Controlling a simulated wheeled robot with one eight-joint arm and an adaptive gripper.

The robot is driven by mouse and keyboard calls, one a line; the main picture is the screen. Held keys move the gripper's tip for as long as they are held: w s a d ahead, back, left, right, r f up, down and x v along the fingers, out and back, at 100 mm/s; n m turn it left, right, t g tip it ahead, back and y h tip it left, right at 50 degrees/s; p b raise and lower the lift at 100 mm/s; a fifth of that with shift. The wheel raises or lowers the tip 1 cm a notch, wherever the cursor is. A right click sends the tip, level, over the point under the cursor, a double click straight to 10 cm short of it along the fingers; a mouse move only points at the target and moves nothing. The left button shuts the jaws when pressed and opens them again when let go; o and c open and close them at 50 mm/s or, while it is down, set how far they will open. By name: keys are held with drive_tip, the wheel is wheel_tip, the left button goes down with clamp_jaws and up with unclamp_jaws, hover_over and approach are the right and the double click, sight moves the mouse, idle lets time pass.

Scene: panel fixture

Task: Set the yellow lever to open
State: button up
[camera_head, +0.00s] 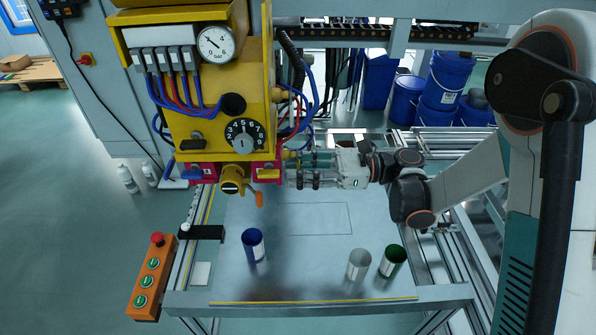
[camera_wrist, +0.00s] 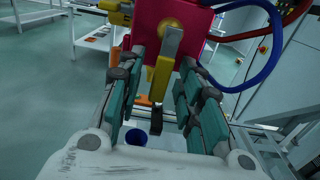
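The yellow lever (camera_head: 268,174) is on the right-hand red block (camera_head: 263,163) at the lower front of the yellow panel fixture. In the wrist view the lever (camera_wrist: 160,78) hangs from a metal piece on the red block (camera_wrist: 192,18). My gripper (camera_head: 289,168) is at the right side of this block, with its fingers pointing left. In the wrist view my gripper (camera_wrist: 163,72) is open, with teal-padded fingers on either side of the lever. No clear contact shows. Any open or shut markings are too small to read.
A blue lever (camera_head: 190,174) is to the left and a yellow valve with an orange handle (camera_head: 233,180) between. Above are a black dial (camera_head: 244,135) and hoses. Blue (camera_head: 253,244), white (camera_head: 359,264) and green (camera_head: 392,261) cups stand on the table below.

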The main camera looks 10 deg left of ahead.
drive_tip(key=shift+a, duration=0.1)
clamp_jaws()
drive_tip(key=shift+s+m, duration=0.15)
drive_tip(key=shift+m, duration=0.25)
drive_tip(key=s+d+r+m, duration=0.1)
drive_tip(key=s+r+m, duration=0.3)
drive_tip(key=m, duration=1.3)
drive_tip(key=shift+r+b, duration=0.2)
drive_tip(key=shift+b, duration=0.1)
idle(0.4)
unclamp_jaws()
